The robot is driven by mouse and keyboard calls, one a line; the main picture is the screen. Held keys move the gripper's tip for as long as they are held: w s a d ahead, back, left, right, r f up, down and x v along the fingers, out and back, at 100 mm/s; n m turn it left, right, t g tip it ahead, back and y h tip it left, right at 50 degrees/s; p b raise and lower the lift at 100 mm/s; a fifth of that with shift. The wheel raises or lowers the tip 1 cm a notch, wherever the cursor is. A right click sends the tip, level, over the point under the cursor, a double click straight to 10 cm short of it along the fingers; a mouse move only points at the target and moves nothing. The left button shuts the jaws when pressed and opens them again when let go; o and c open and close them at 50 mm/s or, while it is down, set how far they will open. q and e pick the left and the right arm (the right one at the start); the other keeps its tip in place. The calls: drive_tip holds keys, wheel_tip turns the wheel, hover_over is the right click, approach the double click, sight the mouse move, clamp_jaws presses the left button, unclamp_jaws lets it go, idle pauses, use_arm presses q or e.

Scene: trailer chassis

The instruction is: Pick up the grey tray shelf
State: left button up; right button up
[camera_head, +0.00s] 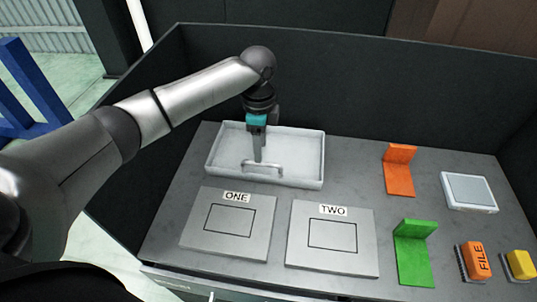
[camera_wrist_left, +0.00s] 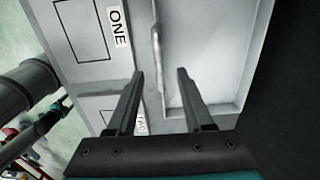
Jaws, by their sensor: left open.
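The grey tray shelf (camera_head: 300,160) is a shallow, light grey tray with raised walls, lying at the back left of the grey worktop. It looks empty. A bar handle (camera_head: 262,166) shows at its front side. My left gripper (camera_head: 258,159) points down over the tray, close to the handle. In the left wrist view the two fingers of my left gripper (camera_wrist_left: 159,72) are apart with nothing between them. The handle (camera_wrist_left: 157,42) shows just beyond the fingertips there, and the tray (camera_wrist_left: 210,60) lies on the right. I cannot tell whether a finger touches it. My right gripper is not in view.
Plates marked ONE (camera_head: 215,245) and TWO (camera_head: 305,262) lie in front of the tray. An orange bracket (camera_head: 399,170), a green bracket (camera_head: 412,260), a white-framed box (camera_head: 468,190), an orange FILE block (camera_head: 478,260) and a yellow block (camera_head: 520,265) stand right. Dark walls (camera_head: 400,85) border the worktop.

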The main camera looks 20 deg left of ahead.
sight(262, 165)
use_arm(q)
wheel_tip(262, 165, down, 4)
drive_tip(key=shift+f+b, duration=0.2)
drive_tip(key=shift+b, duration=0.15)
drive_tip(key=shift+f, duration=0.45)
wheel_tip(262, 165, down, 5)
drive_tip(key=shift+d+r+b, duration=0.15)
drive_tip(key=shift+b, duration=0.55)
clamp_jaws()
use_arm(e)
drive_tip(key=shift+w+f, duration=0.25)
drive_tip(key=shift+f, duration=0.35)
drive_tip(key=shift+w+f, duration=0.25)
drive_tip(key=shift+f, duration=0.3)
use_arm(q)
drive_tip(key=shift+r, duration=0.1)
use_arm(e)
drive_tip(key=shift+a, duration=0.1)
